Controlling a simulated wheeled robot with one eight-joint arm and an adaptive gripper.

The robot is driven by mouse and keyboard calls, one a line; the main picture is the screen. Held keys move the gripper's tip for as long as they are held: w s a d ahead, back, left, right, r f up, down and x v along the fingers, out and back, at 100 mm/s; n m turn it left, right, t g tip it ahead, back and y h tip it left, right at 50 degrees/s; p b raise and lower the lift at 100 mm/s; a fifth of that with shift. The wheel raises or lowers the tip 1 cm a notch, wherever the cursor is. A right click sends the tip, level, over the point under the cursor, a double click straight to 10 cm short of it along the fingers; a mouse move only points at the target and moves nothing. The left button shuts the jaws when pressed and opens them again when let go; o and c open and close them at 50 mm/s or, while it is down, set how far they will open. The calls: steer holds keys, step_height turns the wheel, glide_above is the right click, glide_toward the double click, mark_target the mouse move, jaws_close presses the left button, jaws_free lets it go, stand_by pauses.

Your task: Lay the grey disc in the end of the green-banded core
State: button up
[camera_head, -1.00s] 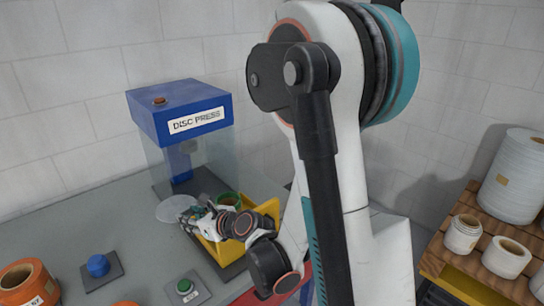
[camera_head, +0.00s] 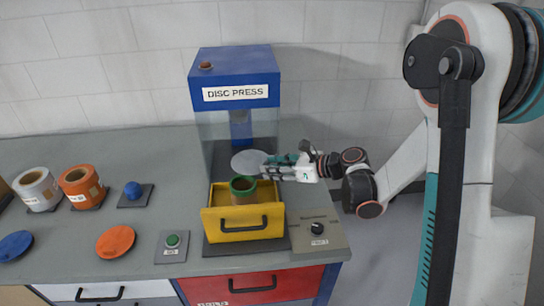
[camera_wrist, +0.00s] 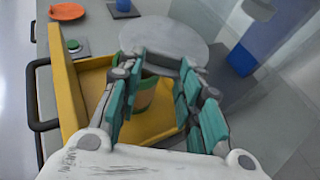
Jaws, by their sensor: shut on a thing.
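The grey disc (camera_head: 246,161) is a flat, pale round plate, held at its edge by my gripper (camera_head: 266,167). In the wrist view the disc (camera_wrist: 165,36) extends beyond my gripper's teal-padded fingers (camera_wrist: 160,60), which are shut on it. The green-banded core (camera_head: 243,195) stands upright in the yellow drawer tray (camera_head: 209,224), its open end up. In the head view the disc appears just behind and above the core, apart from it. In the wrist view the core (camera_wrist: 148,97) shows between the fingers, partly hidden by them.
The blue disc press (camera_head: 236,66) with clear sides stands close behind the tray. A knob box (camera_head: 320,234) is to the right, a green button (camera_head: 172,241) to the left.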

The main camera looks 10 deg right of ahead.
steer(key=a+r+n+g+y, duration=0.1)
steer(key=a+r+n+g, duration=0.1)
steer(key=g, duration=0.1)
steer(key=shift+s+a+r+n+y, duration=0.1)
steer(key=shift+a+r+n+y, duration=0.05)
steer(key=shift+n+y, duration=0.2)
step_height(320, 180, down, 8)
steer(key=b, duration=0.4)
steer(key=shift+b, duration=0.4)
steer(key=shift+r, duration=0.2)
steer(key=shift+f+b, duration=0.15)
steer(key=shift+b, duration=0.25)
stand_by(0.4)
stand_by(0.4)
steer(key=o, duration=1.2)
